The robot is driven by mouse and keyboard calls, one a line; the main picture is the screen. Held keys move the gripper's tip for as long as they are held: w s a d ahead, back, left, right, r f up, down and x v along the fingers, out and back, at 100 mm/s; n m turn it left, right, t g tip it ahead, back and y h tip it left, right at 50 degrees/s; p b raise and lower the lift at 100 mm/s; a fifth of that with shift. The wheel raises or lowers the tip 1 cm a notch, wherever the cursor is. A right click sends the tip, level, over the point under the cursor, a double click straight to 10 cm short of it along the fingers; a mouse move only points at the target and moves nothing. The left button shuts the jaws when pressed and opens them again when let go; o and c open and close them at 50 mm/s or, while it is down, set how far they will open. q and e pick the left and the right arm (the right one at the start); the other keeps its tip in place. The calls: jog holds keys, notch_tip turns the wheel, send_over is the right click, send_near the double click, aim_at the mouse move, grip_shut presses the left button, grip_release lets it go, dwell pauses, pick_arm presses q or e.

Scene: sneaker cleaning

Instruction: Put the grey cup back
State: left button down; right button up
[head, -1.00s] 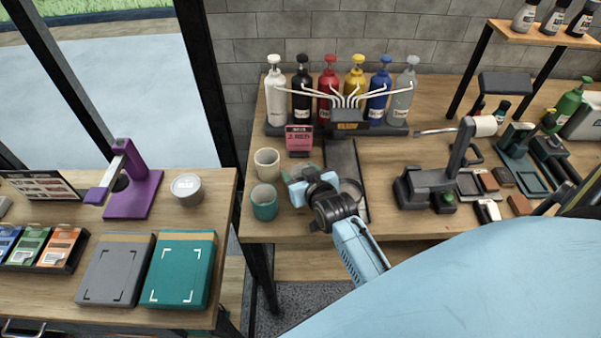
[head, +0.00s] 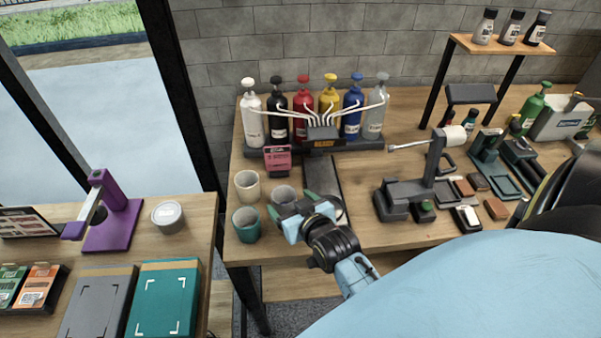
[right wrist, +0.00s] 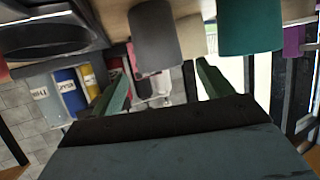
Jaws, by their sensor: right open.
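The grey cup (head: 284,194) stands upright on the wooden table beside a cream cup (head: 247,187) and a teal cup (head: 246,224). Its lower front is partly hidden by my right gripper (head: 291,204), which is open with green fingertips just in front of it. In the right wrist view the grey cup (right wrist: 157,38) shows beyond and above the space between the open fingers (right wrist: 163,88), with nothing gripped. The teal cup (right wrist: 250,27) is at its right there. My left gripper is not in view.
A dispenser with several coloured bottles (head: 303,111) stands behind the cups, with a pink card (head: 278,159) in front. A dark tray (head: 322,172) lies right of the cups. A grey machine (head: 400,201) stands further right. The table's front edge is close to the teal cup.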

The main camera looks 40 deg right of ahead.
jog(key=v, duration=0.5)
jog(key=shift+s, duration=0.1)
dwell(0.4)
